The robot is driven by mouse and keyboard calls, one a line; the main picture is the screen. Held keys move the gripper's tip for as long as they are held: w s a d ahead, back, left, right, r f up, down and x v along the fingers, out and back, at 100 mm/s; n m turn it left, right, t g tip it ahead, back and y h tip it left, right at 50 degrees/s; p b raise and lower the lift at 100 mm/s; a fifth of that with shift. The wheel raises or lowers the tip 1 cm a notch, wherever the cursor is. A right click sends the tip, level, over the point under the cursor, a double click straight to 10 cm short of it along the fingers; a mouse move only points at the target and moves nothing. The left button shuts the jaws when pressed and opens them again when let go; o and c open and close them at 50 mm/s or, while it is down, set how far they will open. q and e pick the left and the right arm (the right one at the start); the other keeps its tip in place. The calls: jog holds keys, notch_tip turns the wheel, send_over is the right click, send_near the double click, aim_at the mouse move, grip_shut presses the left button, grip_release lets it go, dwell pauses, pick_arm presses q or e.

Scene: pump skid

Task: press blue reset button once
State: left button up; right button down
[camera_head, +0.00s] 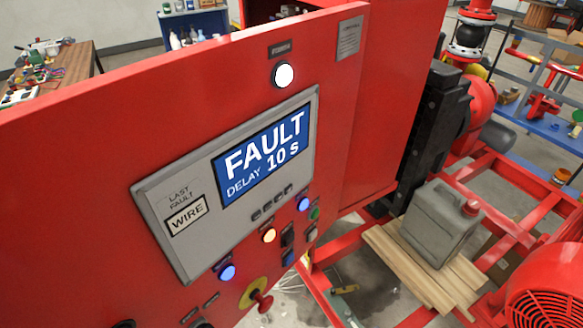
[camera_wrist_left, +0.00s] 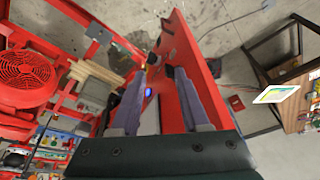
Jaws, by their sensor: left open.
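The red panel (camera_head: 90,150) fills the left and middle of the head view. Two blue lit round buttons or lamps show on it: one (camera_head: 227,272) at the display's lower left, one (camera_head: 304,204) at its lower right. I cannot tell which is the reset button; their labels are too small to read. In the left wrist view my left gripper (camera_wrist_left: 161,74) is open, with two grey fingers apart and nothing held. A blue light (camera_wrist_left: 148,92) shows between the fingers, on or near the red panel edge; the distance is unclear. My right gripper is in neither view.
The grey display (camera_head: 262,153) reads FAULT, DELAY 10 S and last fault WIRE. A white lamp (camera_head: 284,75) glows above it. A yellow lamp (camera_head: 269,235), a green button (camera_head: 314,213) and a red-and-yellow knob (camera_head: 257,298) are close by. A grey jerrycan (camera_head: 440,222) stands at right.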

pick_arm(q)
jog(key=shift+a, duration=0.1)
grip_shut()
dwell(0.6)
dwell(0.6)
